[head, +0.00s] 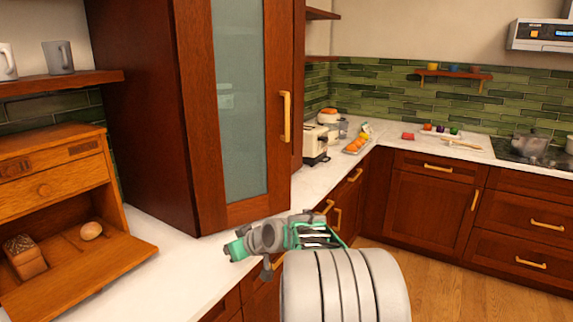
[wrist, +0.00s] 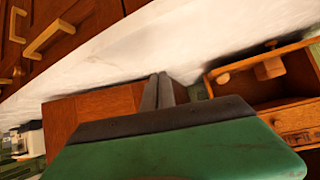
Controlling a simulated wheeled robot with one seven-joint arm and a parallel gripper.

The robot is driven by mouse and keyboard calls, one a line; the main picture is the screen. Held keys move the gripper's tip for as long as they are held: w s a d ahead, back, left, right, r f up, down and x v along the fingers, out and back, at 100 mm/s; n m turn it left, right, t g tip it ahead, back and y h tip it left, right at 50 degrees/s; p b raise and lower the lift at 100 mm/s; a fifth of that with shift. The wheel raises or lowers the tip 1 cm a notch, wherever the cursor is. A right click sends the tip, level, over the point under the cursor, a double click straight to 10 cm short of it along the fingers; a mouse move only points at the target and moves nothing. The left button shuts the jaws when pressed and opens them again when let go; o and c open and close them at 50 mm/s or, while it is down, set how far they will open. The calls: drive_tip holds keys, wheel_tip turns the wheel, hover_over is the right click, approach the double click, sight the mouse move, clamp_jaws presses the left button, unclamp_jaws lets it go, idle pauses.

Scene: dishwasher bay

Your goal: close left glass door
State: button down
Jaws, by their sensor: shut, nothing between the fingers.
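A tall wooden cabinet on the counter has a glass door (head: 240,95) with a red-brown frame and an upright gold handle (head: 285,117) on its right side. The door looks flush or nearly flush with the cabinet front; I cannot tell if a small gap is left. Only this one glass door shows. My gripper (head: 238,246) is low in front of the door's bottom edge, over the counter's front edge, apart from the handle. In the wrist view its fingers (wrist: 158,91) are together and empty, with the cabinet's wood (wrist: 85,112) beyond them.
A wooden bread box (head: 60,185) stands left of the cabinet with its front flap down, a loaf and a roll inside. Mugs (head: 58,57) sit on a shelf above. A toaster (head: 314,143) and oranges are right of the cabinet. The white counter (head: 185,265) before the cabinet is clear.

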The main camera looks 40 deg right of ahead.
drive_tip(key=w+d+r+t+h, duration=0.1)
drive_tip(key=d+r+t, duration=0.1)
drive_tip(key=d, duration=0.4)
drive_tip(key=w+d+r+t, duration=0.1)
drive_tip(key=d+r, duration=0.1)
drive_tip(key=d, duration=0.5)
drive_tip(key=m+t+h+p, duration=0.2)
drive_tip(key=t+h, duration=0.1)
drive_tip(key=t, duration=0.1)
approach(287, 174)
drive_tip(key=w+p, duration=0.1)
drive_tip(key=w, duration=0.1)
drive_tip(key=w+p, duration=0.1)
drive_tip(key=w, duration=0.1)
drive_tip(key=w+d+p, duration=0.1)
drive_tip(key=w+p, duration=0.1)
drive_tip(key=w, duration=0.1)
drive_tip(key=shift+f, duration=0.2)
